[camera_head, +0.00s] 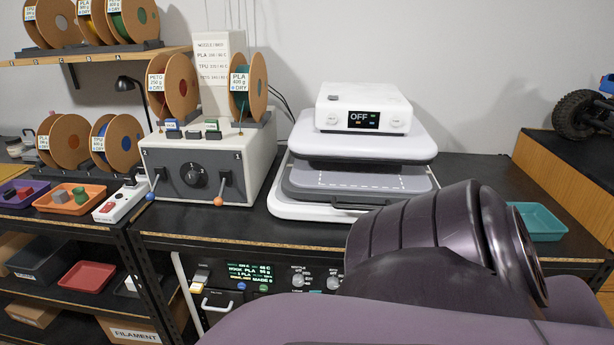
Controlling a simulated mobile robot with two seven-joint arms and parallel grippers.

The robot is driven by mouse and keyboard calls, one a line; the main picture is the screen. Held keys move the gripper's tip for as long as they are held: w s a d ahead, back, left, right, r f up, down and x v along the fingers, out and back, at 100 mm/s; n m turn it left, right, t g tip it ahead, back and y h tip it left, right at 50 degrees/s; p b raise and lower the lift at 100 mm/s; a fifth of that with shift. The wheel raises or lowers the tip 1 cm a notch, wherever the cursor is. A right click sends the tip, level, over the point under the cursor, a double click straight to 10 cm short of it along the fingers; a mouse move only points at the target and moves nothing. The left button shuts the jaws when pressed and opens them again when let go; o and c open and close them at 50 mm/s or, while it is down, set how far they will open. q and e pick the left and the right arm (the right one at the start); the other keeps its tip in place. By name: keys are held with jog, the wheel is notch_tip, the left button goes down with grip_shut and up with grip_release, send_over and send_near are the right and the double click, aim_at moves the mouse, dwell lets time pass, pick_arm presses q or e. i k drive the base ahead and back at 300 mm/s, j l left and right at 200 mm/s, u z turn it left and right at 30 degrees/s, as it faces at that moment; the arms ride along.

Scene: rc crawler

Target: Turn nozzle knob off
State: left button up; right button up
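A black control panel (262,275) sits below the table's front edge, at the bottom centre. It has a lit text display (249,269) and two light round knobs. The left knob (298,280) has a small label above it that seems to read nozzle. The right knob (333,284) is close to my arm, and its label is hard to read. Neither knob's pointer setting can be made out. A large purple and dark arm link of mine fills the lower right and hides what lies behind it. Neither gripper shows.
On the table stand a grey box with a round dial (195,175) and two levers, and a white heat press (362,108) showing OFF. A teal tray (540,222) lies right of my arm. Shelves with spools and trays are at left. A wooden cabinet (565,175) stands at right.

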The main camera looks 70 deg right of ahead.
aim_at(298, 279)
jog(key=z, duration=2.05)
